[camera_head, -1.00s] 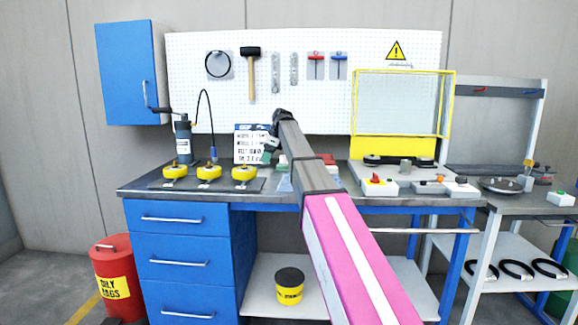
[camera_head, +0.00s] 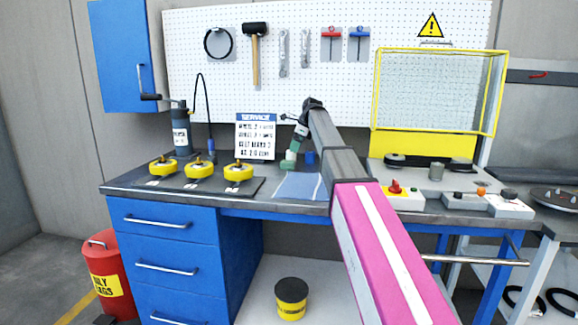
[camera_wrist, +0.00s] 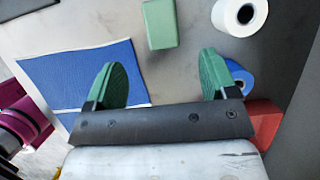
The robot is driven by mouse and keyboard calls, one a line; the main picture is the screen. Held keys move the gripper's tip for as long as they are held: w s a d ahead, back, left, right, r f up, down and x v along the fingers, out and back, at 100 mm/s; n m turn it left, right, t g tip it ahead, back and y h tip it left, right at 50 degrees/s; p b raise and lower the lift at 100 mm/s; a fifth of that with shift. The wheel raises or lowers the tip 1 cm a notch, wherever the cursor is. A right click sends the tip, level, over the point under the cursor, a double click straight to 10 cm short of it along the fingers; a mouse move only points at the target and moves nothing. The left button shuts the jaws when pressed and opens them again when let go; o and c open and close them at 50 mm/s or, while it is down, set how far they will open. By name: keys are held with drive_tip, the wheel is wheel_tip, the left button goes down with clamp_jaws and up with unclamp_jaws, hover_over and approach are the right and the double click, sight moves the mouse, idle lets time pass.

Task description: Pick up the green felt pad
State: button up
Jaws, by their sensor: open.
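The green felt pad (camera_wrist: 160,24) is a small green block lying on the worktop at the top middle of the wrist view. My gripper (camera_wrist: 158,62) is open, its two green fingers spread wide with nothing between them. The pad is ahead of the fingertips, roughly in line with the gap, and apart from them. In the head view my gripper (camera_head: 293,152) is over the back of the bench, right of the service sign; its green fingers and the pad are hard to tell apart there.
A blue sheet (camera_wrist: 75,75) lies left of the fingers. A white roll (camera_wrist: 238,14), a blue roll (camera_wrist: 238,78) and a red block (camera_wrist: 264,122) are at the right. Yellow-wheeled pieces (camera_head: 199,171) sit on a dark mat. The service sign (camera_head: 255,136) stands behind.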

sight(290, 161)
drive_tip(key=x, duration=0.8)
drive_tip(key=shift+w+d+f, duration=0.1)
drive_tip(key=shift+w+f, duration=0.05)
drive_tip(key=shift+f, duration=0.2)
drive_tip(key=c, duration=1)
